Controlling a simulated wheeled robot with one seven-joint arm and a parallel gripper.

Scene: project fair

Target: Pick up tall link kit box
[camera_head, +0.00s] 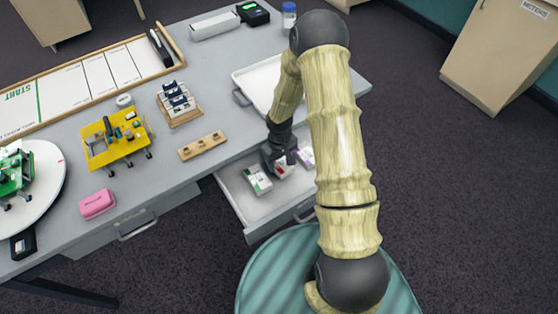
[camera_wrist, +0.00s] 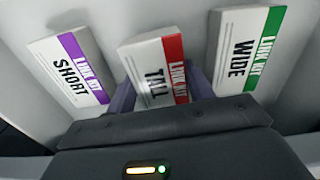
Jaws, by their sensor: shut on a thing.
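The tall link kit box (camera_wrist: 154,72) is white with a red band and the word TALL. In the wrist view it stands between the two fingers of my gripper (camera_wrist: 158,95), which is shut on it. In the head view the tall box (camera_head: 282,170) shows just below my gripper (camera_head: 279,160), partly hidden by it. The short link kit box (camera_wrist: 72,70), with a purple band, and the wide link kit box (camera_wrist: 243,52), with a green band, lie on either side, apart from the fingers. I cannot tell whether the tall box touches the drawer floor.
The open drawer (camera_head: 238,196) holds the boxes, and its walls stand close around my gripper. The grey table (camera_head: 185,150) above carries a wooden block with holes (camera_head: 202,146), a yellow model (camera_head: 117,138), a pink case (camera_head: 97,204) and a white tray (camera_head: 243,80).

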